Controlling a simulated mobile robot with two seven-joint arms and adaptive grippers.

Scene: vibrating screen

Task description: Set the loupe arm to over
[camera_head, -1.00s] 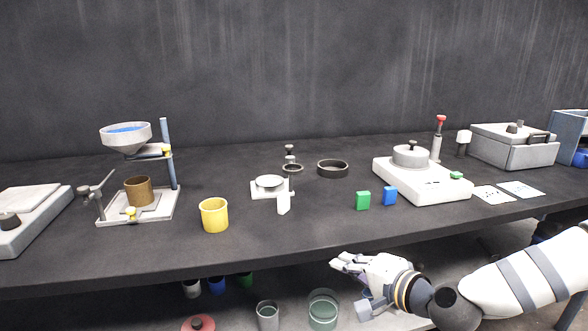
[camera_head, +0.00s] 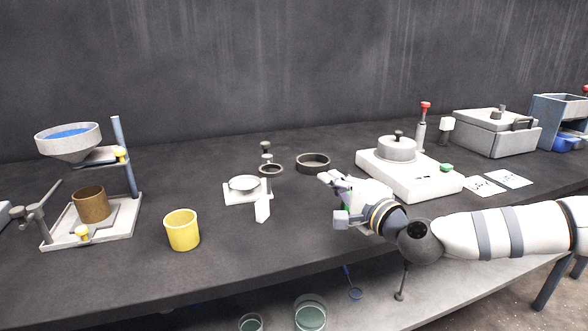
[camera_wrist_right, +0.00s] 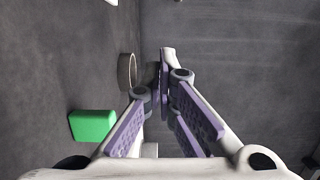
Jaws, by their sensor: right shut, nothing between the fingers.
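The loupe appears to be a small dark ring (camera_head: 271,170) on a short post with a dark knob. It stands behind and right of a small white stand (camera_head: 236,196) carrying a round pale dish (camera_head: 245,183). The ring sits to the right of the dish, not above it. My right gripper (camera_head: 328,178) is over the table, right of the loupe and apart from it, shut and empty. Its fingers (camera_wrist_right: 165,75) also show in the right wrist view, where I cannot make out the loupe. My left gripper is out of view.
A dark round dish (camera_head: 313,163) stands just behind my right fingertips. A green block (camera_wrist_right: 92,125) is beside the hand. A white card-like piece (camera_head: 262,209) and a yellow cup (camera_head: 182,230) stand nearer the front. A white machine (camera_head: 410,184) is at right.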

